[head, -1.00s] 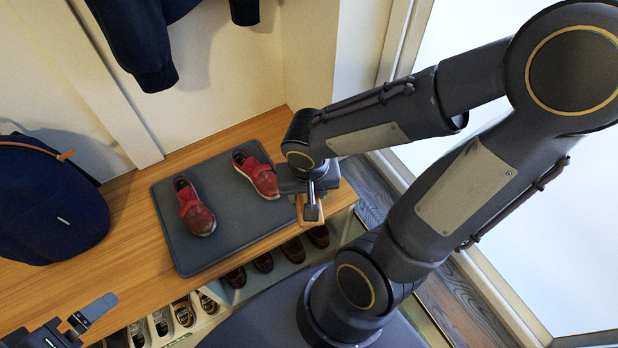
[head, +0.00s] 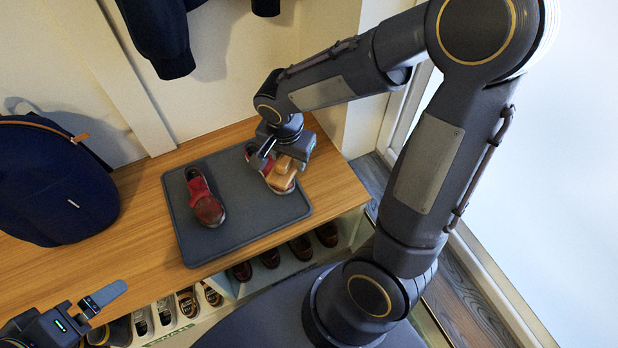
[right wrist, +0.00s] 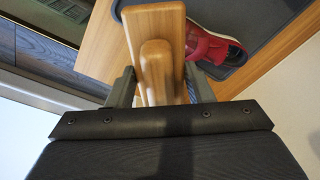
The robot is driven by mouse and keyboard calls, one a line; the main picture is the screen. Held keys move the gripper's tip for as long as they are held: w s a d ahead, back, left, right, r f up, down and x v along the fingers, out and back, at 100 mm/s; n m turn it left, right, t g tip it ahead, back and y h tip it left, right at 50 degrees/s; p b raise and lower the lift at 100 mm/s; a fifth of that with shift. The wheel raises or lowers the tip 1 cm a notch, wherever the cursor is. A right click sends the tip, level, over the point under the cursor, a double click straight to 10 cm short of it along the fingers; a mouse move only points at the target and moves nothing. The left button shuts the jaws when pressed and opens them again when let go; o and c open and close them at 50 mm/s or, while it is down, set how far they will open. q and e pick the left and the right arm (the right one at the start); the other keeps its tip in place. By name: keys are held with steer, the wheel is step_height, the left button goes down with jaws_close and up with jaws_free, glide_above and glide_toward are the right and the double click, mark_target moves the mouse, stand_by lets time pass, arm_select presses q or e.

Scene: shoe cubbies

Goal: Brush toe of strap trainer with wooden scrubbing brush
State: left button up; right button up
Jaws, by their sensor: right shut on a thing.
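Two red shoes with pale soles rest on a dark grey mat (head: 240,232). The left shoe (head: 205,200) lies clear, toe toward the front. The right shoe (head: 251,151) is partly hidden by my right gripper (head: 276,164) and the wooden brush (head: 283,175). My right gripper is shut on the brush's handle and holds it over the front part of that shoe. In the right wrist view the brush (right wrist: 157,25) overlaps the red shoe (right wrist: 213,47); I cannot tell whether the bristles touch it. My left gripper (head: 98,306) is at the lower left, away from the shoes, its jaws unclear.
The mat lies on a wooden bench (head: 142,210). A navy backpack (head: 55,185) stands on the bench at left. Cubbies below the front edge hold several shoes (head: 270,258). Dark clothing (head: 160,35) hangs above. The mat's front is clear.

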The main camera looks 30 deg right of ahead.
steer(key=shift+w+a+f+m, duration=0.15)
steer(key=shift+w+m, duration=0.15)
steer(key=shift+w, duration=0.3)
steer(key=shift+w+d+f+m, duration=0.15)
steer(key=shift+w+m, duration=0.15)
steer(key=shift+w, duration=0.25)
steer(key=shift+f, duration=0.15)
steer(key=shift+w+a+f+b, duration=0.1)
steer(key=shift+w+f+b, duration=0.05)
steer(key=shift+f+b, duration=1.65)
steer(key=shift+f, duration=0.15)
steer(key=shift+w+f+b, duration=0.1)
steer(key=shift+f+b, duration=1.05)
steer(key=shift+f, duration=0.25)
